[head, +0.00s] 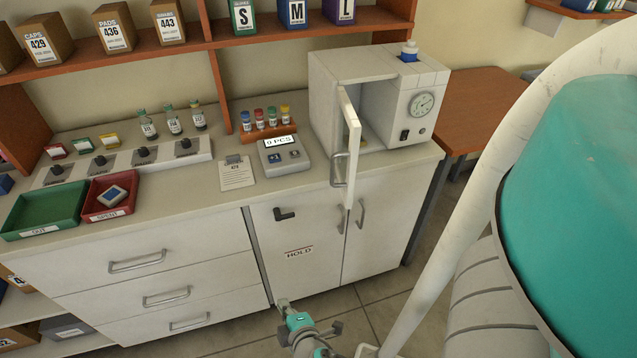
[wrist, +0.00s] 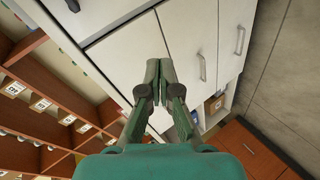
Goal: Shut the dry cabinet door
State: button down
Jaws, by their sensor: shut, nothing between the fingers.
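The dry cabinet (head: 425,82) is a white box with a round gauge, standing on the right end of the counter in the head view. Its door (head: 351,135) stands wide open, swung out toward me and seen almost edge-on. The door's bar handle (head: 338,169) is on the face turned left. The cabinet's dark inside shows to the right of the door. My gripper (wrist: 160,68) is shut and empty in the wrist view, pointing at white furniture fronts. It is apart from the cabinet door, which I cannot make out in the wrist view.
A grey scale (head: 284,154) and a rack of colored vials (head: 266,128) stand left of the door. Below are handled white base doors (head: 375,232). A brown table (head: 480,105) stands to the right.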

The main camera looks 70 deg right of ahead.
jog(key=w+d+r+m+g+h, duration=0.3)
jog(key=w+d+r+g+h, duration=0.3)
jog(key=w+d+r+h, duration=0.35)
jog(key=s+d+r+m+g+y, duration=0.1)
jog(key=d+r+m+g, duration=0.2)
jog(key=r+m+g, duration=0.8)
jog(key=s+d+r+n, duration=0.2)
jog(key=s+d+r, duration=0.2)
jog(key=s+d, duration=0.4)
jog(key=shift+d+r+n+g, duration=0.2)
jog(key=shift+d+n+g, duration=0.1)
jog(key=shift+d, duration=0.8)
jog(key=shift+s, duration=0.2)
